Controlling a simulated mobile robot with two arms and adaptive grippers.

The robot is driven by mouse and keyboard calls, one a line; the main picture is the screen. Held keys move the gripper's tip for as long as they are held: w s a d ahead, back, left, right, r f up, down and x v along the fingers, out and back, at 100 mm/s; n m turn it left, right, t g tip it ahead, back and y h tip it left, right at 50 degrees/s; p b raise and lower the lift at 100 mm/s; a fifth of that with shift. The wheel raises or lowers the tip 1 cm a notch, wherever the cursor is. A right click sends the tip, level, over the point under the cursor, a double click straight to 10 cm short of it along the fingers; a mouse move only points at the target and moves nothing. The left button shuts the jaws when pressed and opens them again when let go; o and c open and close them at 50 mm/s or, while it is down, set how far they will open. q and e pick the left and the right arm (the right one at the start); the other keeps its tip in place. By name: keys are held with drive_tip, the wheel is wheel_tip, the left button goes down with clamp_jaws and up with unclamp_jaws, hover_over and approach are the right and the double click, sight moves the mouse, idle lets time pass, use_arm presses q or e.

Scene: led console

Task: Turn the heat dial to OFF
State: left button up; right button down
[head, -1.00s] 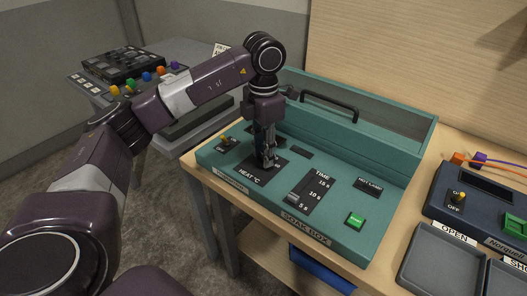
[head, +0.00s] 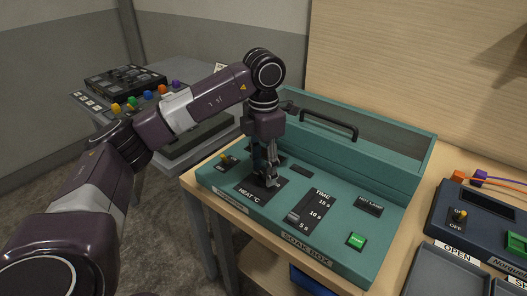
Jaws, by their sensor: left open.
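The teal soak box (head: 311,247) stands on the wooden bench. Its heat dial sits on the black HEAT °C plate (head: 250,191) at the front left of the panel; the dial is mostly hidden by my gripper, so its setting cannot be read. My left gripper (head: 269,184) points down over that plate, its fingers apart at the dial. I cannot tell whether the fingers touch it. My right gripper is not in view.
On the panel are a yellow-tipped toggle (head: 226,159), the time slider (head: 295,217) and a lit green button (head: 356,241). A dark blue console (head: 484,215) and grey trays (head: 440,276) stand at right. A side table with colored knobs (head: 147,96) is behind my arm.

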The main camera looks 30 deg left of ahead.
sight(264, 175)
use_arm(q)
wheel_tip(264, 175, up, 11)
idle(0.4)
idle(0.5)
